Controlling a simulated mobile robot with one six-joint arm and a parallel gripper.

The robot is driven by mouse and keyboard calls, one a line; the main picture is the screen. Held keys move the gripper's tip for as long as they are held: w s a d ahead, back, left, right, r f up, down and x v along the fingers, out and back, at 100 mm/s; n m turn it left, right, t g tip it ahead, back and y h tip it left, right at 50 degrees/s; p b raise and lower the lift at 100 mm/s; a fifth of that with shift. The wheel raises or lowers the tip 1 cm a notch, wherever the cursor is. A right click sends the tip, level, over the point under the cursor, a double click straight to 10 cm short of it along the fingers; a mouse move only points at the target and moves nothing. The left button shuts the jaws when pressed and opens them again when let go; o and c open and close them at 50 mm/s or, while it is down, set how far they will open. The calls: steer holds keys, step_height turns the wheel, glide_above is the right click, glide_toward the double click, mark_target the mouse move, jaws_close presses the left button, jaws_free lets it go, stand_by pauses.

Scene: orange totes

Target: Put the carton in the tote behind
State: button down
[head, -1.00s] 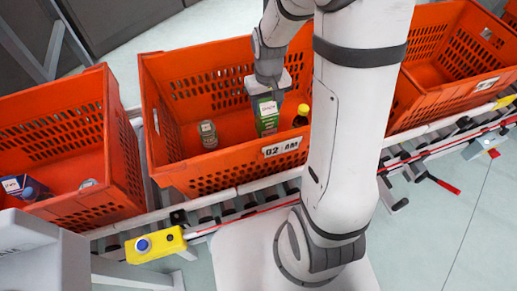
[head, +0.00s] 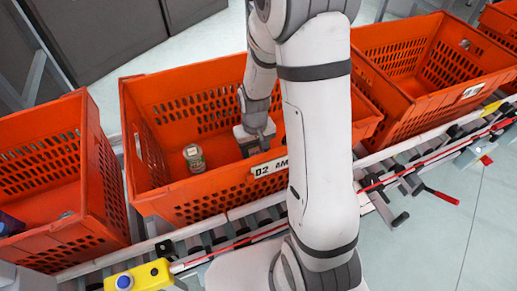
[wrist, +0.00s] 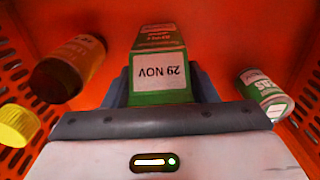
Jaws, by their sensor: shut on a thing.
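The green and white carton (wrist: 160,62) shows in the wrist view between my two dark fingers, its "29 NOV" label upside down. My gripper (wrist: 162,88) is shut on it. In the head view my gripper (head: 256,140) reaches down inside the middle orange tote (head: 165,205), near its front wall. The carton cannot be made out in the head view; it is hidden behind the gripper and the tote's front wall.
Other orange totes stand left (head: 60,235) and right (head: 440,95). A blue item (head: 10,223) is in the left tote.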

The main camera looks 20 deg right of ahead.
steer(key=shift+r, duration=0.1)
steer(key=c, duration=0.6)
jaws_free()
